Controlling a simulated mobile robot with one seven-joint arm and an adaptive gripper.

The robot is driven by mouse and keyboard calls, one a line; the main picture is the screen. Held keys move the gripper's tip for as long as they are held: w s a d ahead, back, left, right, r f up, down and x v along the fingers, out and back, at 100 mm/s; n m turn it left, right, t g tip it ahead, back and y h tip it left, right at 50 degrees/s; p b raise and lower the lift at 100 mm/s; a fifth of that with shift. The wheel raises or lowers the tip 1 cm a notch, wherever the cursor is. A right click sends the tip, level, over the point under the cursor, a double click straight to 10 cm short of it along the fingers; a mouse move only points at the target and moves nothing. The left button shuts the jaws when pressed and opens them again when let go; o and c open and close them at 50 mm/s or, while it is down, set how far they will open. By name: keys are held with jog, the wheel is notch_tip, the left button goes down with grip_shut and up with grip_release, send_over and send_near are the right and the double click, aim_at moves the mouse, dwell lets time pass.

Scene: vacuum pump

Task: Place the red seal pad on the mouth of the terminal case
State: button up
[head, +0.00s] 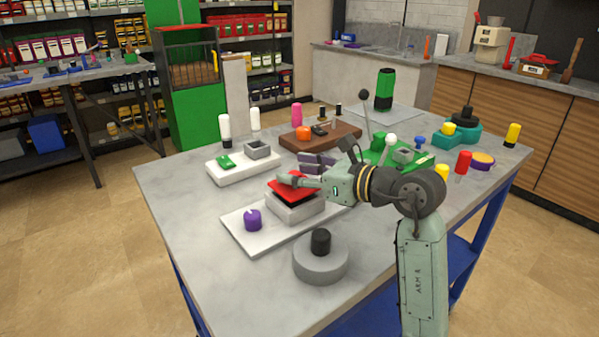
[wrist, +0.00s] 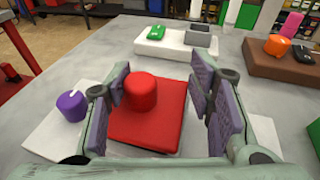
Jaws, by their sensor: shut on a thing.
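The red seal pad (head: 296,190) is a flat square plate with a red round knob on top. In the head view it sits tilted over the mouth of the terminal case (head: 292,210), a pale grey box with a dark opening partly visible under the pad. My gripper (head: 292,170) is shut on the red seal pad. In the wrist view my gripper (wrist: 160,82) has one finger on each side of the red seal pad (wrist: 150,115). The pad hides the case's mouth there, and full contact between pad and rim cannot be told.
The case stands on a white board (head: 245,228) with a purple knob (head: 253,220). A grey round base with a black knob (head: 320,242) stands in front. A white board with a green part (head: 227,162) and a brown board (head: 340,137) lie behind.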

jog(key=shift+f, duration=0.7)
jog(key=shift+f, duration=0.15)
jog(key=o, duration=0.9)
jog(key=shift+o, duration=0.2)
jog(key=shift+r, duration=0.3)
jog(key=b+v, duration=0.3)
jog(key=v, duration=0.7)
jog(key=shift+s+d+f+b, duration=0.1)
jog(key=shift+s+d+b, duration=0.05)
jog(key=shift+d+b, duration=0.2)
jog(key=shift+s+d+r, duration=0.25)
jog(key=shift+s+d, duration=0.2)
jog(key=shift+d, duration=0.05)
